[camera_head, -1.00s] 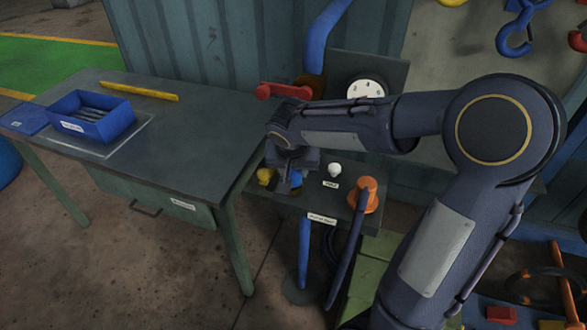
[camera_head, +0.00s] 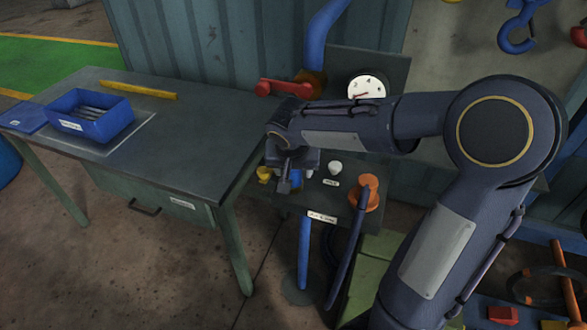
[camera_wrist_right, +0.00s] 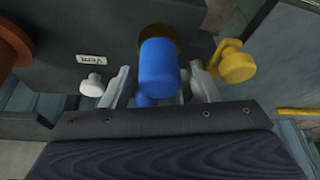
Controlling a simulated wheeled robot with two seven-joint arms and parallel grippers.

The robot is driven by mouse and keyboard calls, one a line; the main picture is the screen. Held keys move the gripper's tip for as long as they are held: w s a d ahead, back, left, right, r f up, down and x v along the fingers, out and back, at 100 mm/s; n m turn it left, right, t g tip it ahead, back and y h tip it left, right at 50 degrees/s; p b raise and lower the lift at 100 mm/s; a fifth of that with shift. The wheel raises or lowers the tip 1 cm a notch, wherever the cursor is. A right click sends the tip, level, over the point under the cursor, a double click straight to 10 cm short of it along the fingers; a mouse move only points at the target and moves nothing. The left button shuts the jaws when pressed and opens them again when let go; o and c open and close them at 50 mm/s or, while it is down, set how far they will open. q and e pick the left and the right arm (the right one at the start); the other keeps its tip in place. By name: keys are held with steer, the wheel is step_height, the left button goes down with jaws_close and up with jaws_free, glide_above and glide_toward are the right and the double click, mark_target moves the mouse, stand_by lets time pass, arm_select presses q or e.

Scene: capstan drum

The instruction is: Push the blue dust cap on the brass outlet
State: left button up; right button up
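The blue dust cap (camera_wrist_right: 158,66) is in the middle of the right wrist view, in front of the dark brass outlet (camera_wrist_right: 160,32). It appears lined up with the outlet, but I cannot tell whether it is seated. My right gripper (camera_wrist_right: 162,78) has a finger on each side of the cap, with visible gaps, so it looks open around it. In the head view my right gripper (camera_head: 286,180) points down at the small bench, with a bit of blue (camera_head: 297,177) beside it. The outlet is hidden there by my gripper. My left gripper is not in view.
A yellow valve handle (camera_wrist_right: 236,63) stands close to the right finger and a white knob (camera_wrist_right: 93,85) close to the left one. An orange fitting (camera_head: 364,192), a red lever (camera_head: 284,88) and a gauge (camera_head: 366,88) are nearby. A blue bin (camera_head: 91,127) sits on the left table.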

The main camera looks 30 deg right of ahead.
steer(key=shift+o, duration=0.4)
steer(key=shift+r, duration=0.1)
steer(key=shift+s+a+r, duration=0.1)
steer(key=shift+r, duration=0.2)
steer(key=v, duration=0.7)
steer(key=s+a+f+n+t+y, duration=0.1)
steer(key=s+a+f+n+y, duration=0.1)
steer(key=s, duration=0.7)
steer(key=s+a+f+n+y, duration=0.2)
steer(key=s+a+n+y, duration=0.1)
steer(key=s, duration=0.7)
steer(key=shift+s+a+f+t+y, duration=0.25)
steer(key=shift+t+y, duration=0.15)
steer(key=shift+y, duration=0.3)
